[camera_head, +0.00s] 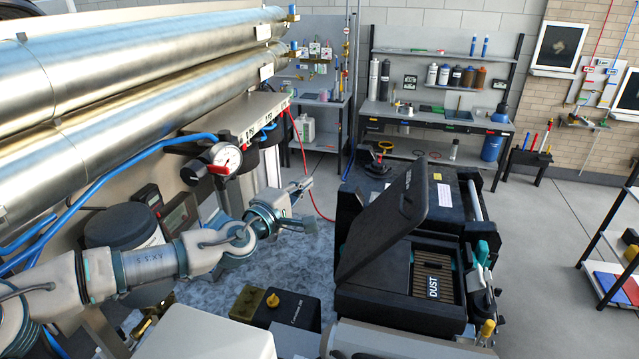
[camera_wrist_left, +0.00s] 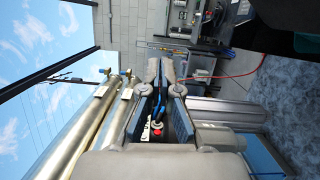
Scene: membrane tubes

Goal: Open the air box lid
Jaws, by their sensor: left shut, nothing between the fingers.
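The air box (camera_head: 385,305) is a black case in the lower right of the head view. Its dark lid (camera_head: 385,222) stands raised and tilted up on the left side. Inside the opening is a ribbed brown filter (camera_head: 432,272) with a white "DUST" label. My left gripper (camera_head: 304,188) is left of the lid, apart from it, over the grey-blue speckled floor area. In the left wrist view its fingers (camera_wrist_left: 159,72) are close together with nothing visibly held. My right gripper is not clearly seen.
Large metal tubes (camera_head: 120,80) and a pressure gauge (camera_head: 227,158) with blue hoses fill the left. A workbench (camera_head: 440,140) and shelves stand behind. Open floor (camera_head: 560,230) lies right.

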